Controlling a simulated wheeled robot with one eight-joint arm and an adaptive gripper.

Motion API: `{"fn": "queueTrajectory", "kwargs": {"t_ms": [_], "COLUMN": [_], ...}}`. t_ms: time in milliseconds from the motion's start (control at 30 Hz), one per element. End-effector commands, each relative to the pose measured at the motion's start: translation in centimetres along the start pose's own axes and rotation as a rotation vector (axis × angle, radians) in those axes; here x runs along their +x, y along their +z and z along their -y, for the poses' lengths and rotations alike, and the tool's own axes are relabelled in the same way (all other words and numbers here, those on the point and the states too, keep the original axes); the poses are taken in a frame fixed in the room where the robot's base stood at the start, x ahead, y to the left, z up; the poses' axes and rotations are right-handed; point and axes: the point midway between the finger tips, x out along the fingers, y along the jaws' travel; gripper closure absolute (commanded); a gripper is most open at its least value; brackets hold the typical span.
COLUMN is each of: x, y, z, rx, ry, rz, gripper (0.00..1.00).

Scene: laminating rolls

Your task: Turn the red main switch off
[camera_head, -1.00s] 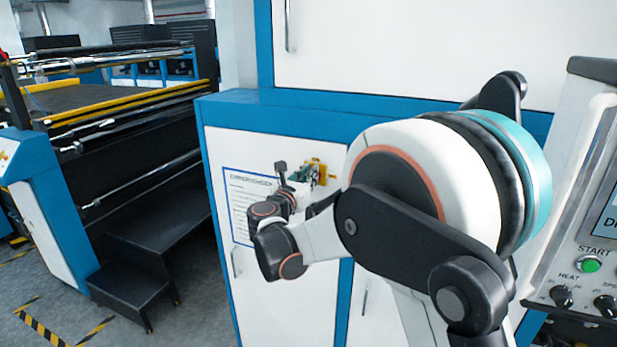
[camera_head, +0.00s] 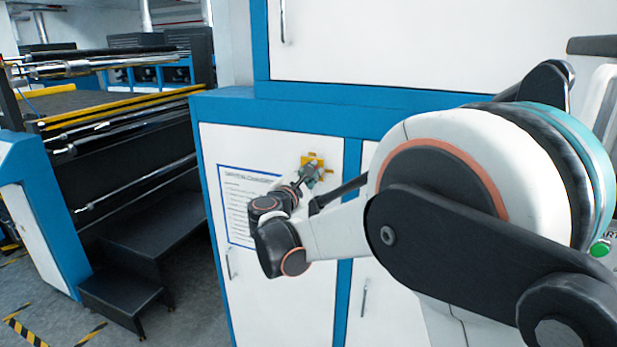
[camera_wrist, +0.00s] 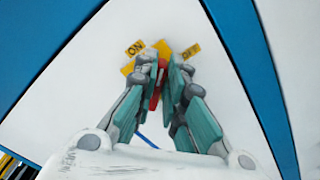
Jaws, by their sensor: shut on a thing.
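The main switch has a yellow plate (camera_head: 325,160) on the white cabinet door in the head view. In the wrist view the yellow plate (camera_wrist: 163,48) has an ON label (camera_wrist: 135,48) at left and an OFF label (camera_wrist: 190,52) at right. The red switch handle (camera_wrist: 154,98) shows as a narrow strip between my fingers. My gripper (camera_wrist: 160,76) is shut on it, with fingertips in front of the plate. The fingers hide much of the handle, so I cannot tell which label it points to. My gripper (camera_head: 310,174) is small in the head view.
A printed notice (camera_head: 236,205) is on the same door, left of the switch. Door handles (camera_head: 364,298) stick out lower down. Black steps (camera_head: 150,240) and a roller machine (camera_head: 110,140) stand at left. A green button (camera_head: 600,248) shows at the right edge.

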Motion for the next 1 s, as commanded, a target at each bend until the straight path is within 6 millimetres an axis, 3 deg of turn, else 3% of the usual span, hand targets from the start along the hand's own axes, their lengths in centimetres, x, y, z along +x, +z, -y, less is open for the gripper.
{"fn": "queueTrajectory", "kwargs": {"t_ms": [500, 1000], "x": [0.0, 0.0], "y": [-0.3, -0.5], "z": [1.1, 1.4], "rx": [0.467, 0.697], "ry": [-0.002, -0.002], "rz": [0.0, 0.001], "gripper": [1.0, 1.0]}}
